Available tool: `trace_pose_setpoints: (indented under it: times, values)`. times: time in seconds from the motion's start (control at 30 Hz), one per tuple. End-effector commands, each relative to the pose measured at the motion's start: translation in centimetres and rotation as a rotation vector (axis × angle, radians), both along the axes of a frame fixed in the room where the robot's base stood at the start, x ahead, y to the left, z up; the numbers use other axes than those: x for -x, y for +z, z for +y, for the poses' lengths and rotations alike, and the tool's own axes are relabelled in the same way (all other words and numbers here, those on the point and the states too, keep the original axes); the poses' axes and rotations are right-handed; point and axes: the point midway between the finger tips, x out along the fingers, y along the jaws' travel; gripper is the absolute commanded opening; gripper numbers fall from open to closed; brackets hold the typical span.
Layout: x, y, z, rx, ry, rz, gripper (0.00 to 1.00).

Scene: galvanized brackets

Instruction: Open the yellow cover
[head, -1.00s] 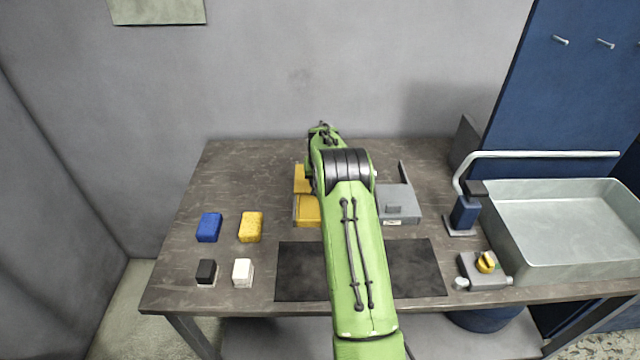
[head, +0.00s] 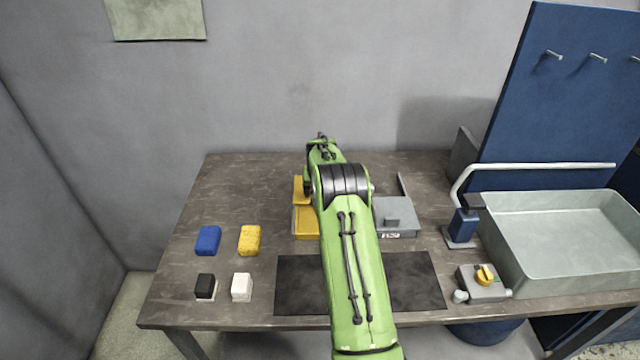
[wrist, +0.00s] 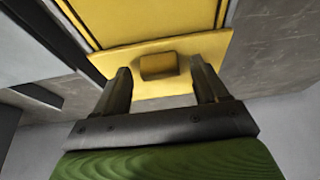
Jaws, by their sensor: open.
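The yellow cover (wrist: 180,52) is in the wrist view, with a small raised yellow tab (wrist: 158,66) on it. My gripper (wrist: 160,68) is open, with one dark finger on each side of the tab. I cannot tell whether the fingers touch the cover. In the head view, yellow parts of the cover and its box (head: 305,222) show just left of my green arm, which hides the rest. The fingers are hidden in the head view, and I cannot tell there how far the cover is open.
A grey box (head: 397,217) stands right of my arm. A dark mat (head: 415,280) lies in front. Blue (head: 208,240) and yellow sponges (head: 249,240), plus black (head: 205,286) and white blocks (head: 241,287), sit left. A metal sink (head: 560,245) is at right.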

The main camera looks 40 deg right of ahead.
Motion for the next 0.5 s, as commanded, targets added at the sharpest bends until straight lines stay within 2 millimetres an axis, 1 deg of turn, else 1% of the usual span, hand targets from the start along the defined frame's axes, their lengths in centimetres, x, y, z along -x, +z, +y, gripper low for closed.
trace_pose_setpoints:
  times: [0.3, 0.4, 0.5]
  values:
    - [2.5, 8.1, 1.9, 0.004, 0.001, -0.006, 0.72]
    - [3.3, 10.6, 2.5, 0.003, 0.001, -0.005, 0.72]
    - [4.0, 12.4, 3.0, 0.003, 0.001, -0.004, 0.72]
